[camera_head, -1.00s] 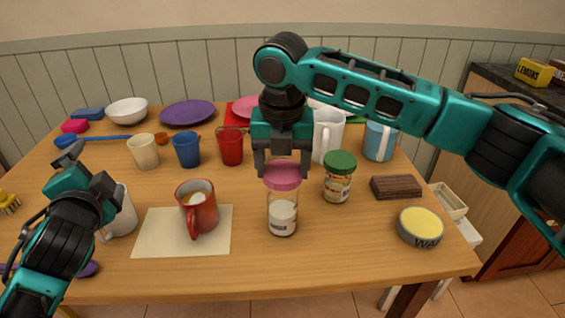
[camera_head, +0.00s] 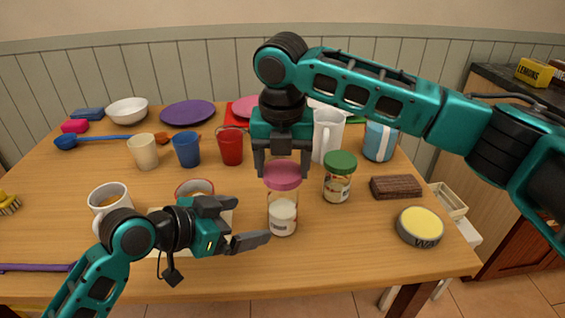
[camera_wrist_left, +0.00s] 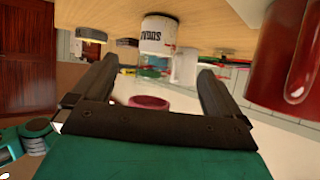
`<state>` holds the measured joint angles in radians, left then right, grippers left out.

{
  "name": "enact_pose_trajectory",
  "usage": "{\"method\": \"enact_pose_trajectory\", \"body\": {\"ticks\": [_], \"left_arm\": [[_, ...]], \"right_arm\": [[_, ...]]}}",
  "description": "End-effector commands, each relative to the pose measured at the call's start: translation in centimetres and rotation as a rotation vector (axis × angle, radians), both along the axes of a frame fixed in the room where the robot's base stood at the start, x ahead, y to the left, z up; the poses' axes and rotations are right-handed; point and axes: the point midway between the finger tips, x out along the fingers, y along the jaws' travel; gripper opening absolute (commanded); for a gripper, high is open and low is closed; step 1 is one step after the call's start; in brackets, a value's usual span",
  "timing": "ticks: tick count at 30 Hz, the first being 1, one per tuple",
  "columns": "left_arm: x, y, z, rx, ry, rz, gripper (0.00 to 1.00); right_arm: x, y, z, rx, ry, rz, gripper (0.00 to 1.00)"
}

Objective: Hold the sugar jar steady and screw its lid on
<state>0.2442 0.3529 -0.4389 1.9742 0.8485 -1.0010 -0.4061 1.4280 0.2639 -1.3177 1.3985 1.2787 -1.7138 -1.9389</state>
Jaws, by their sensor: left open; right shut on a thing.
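The sugar jar (camera_head: 283,217) is clear glass with white contents and stands upright near the table's front. In the left wrist view the sugar jar (camera_wrist_left: 157,37) appears upside down. The pink lid (camera_head: 283,176) is at the jar's top; I cannot tell whether it is seated. The lid also shows in the left wrist view (camera_wrist_left: 149,102). My right gripper (camera_head: 282,170) points down from above, shut on the lid. My left gripper (camera_head: 246,222) is open and empty, just left of the jar, its fingers pointing toward it. It also shows in the left wrist view (camera_wrist_left: 158,68).
A red mug (camera_head: 194,187) is partly hidden behind my left gripper. A white mug (camera_head: 108,197) stands left. A green-lidded jar (camera_head: 339,180), a brown block (camera_head: 396,187) and a yellow-topped tin (camera_head: 420,226) are to the right. Cups and plates fill the back.

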Motion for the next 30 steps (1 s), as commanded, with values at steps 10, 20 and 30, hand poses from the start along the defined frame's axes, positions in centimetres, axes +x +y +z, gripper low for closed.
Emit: {"method": "enact_pose_trajectory", "body": {"ticks": [10,20,30], "left_arm": [[1.3,-2.4,-1.6,-0.006,0.014,-0.012,1.0],[3.7,-5.7,-3.9,-0.002,0.013,-0.012,1.0],[4.8,-7.3,-4.9,-0.003,0.012,-0.011,1.0]], "right_arm": [[0.0,0.0,0.0,0.0,0.0,0.0,0.43],[0.0,0.0,0.0,0.0,0.0,0.0,0.43],[0.0,0.0,0.0,0.0,0.0,0.0,0.43]]}}
